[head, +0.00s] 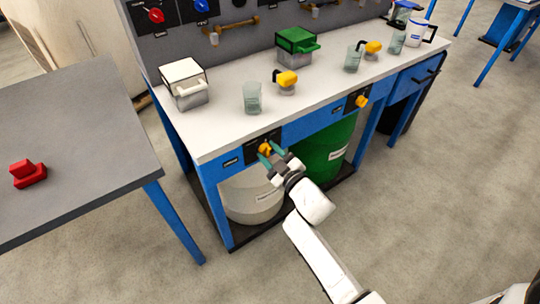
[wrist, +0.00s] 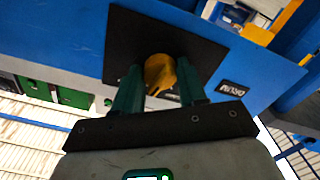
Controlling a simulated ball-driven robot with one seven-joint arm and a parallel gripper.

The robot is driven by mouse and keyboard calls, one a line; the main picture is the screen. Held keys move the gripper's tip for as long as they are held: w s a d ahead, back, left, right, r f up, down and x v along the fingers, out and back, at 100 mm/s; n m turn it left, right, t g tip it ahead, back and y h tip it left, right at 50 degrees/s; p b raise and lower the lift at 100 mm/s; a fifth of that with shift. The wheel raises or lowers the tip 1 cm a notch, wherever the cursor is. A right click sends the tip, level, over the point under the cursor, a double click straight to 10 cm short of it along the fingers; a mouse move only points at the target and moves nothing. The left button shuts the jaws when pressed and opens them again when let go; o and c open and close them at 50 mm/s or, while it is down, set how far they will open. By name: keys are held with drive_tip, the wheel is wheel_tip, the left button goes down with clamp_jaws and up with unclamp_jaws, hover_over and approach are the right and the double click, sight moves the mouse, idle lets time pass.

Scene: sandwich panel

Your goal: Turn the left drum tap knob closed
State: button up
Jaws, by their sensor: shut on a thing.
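The left drum tap knob (head: 265,149) is a yellow-orange knob on a black plate (head: 252,153) on the blue front rail, above the white drum (head: 252,195). In the wrist view the knob (wrist: 160,74) sits between the two green fingers of my gripper (wrist: 158,88), in front of the black plate (wrist: 125,40). My gripper (head: 270,153) is shut on the knob, with a finger on each side. The knob's far side and part of the plate are hidden by the fingers and the knob itself. A label (wrist: 234,88) shows beside the plate.
The right tap knob (head: 362,101) sits above the green drum (head: 328,150). On the white bench top (head: 225,123) stand glasses (head: 252,97), a white-lidded box (head: 184,84) and a green-lidded box (head: 296,46). A grey table (head: 80,120) with a red object (head: 28,173) is at left.

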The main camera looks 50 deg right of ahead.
drive_tip(key=n+b, duration=0.1)
drive_tip(key=n, duration=0.5)
drive_tip(key=shift+b, duration=0.4)
drive_tip(key=n+b, duration=0.1)
drive_tip(key=n, duration=0.5)
drive_tip(key=o, duration=1.1)
drive_tip(key=shift+c, duration=0.2)
drive_tip(key=b+v, duration=0.1)
drive_tip(key=v, duration=1)
drive_tip(key=shift+w+r, duration=0.1)
